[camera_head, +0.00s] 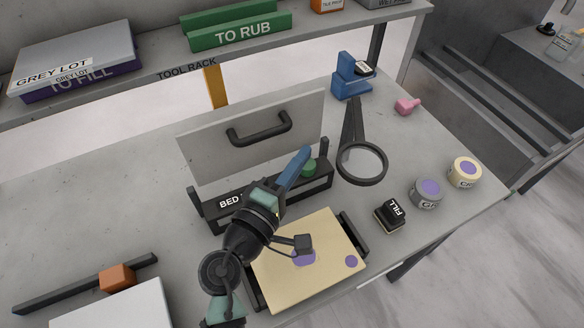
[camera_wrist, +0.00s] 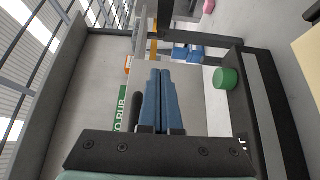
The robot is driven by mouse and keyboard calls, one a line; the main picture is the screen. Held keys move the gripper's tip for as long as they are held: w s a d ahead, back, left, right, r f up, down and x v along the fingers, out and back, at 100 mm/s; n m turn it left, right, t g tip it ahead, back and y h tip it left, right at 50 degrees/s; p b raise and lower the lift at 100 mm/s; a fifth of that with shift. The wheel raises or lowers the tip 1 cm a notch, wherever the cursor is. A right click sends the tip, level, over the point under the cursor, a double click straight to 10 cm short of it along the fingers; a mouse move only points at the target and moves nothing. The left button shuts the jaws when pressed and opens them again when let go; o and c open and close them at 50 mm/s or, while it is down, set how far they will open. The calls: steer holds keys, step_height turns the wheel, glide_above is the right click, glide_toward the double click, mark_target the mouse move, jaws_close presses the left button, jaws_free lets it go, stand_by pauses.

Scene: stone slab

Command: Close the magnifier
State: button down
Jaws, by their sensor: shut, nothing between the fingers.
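The magnifier (camera_head: 377,181) is a dark ring on a dark upright arm, standing on the stone slab right of the box marked "BED". Its ring hangs out toward the front, tilted, with the slab visible through it. I cannot make it out surely in the wrist view. My gripper (camera_head: 305,154) is shut and empty, its blue fingers pressed together above the "BED" box, left of the magnifier and apart from it. The fingers also show together in the wrist view (camera_wrist: 160,75). My arm hides part of the box.
A beige board (camera_head: 318,229) lies in front.

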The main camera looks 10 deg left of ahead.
mark_target(356, 138)
steer(key=shift+w+d+p, duration=0.3)
steer(key=shift+d+p, duration=0.05)
steer(key=shift+d, duration=0.4)
steer(key=shift+w+d+p, duration=0.25)
steer(key=shift+d+p, duration=0.15)
steer(key=shift+d, duration=0.4)
steer(key=shift+w+d+p, duration=0.3)
steer(key=shift+d+p, duration=0.05)
steer(key=shift+d, duration=0.4)
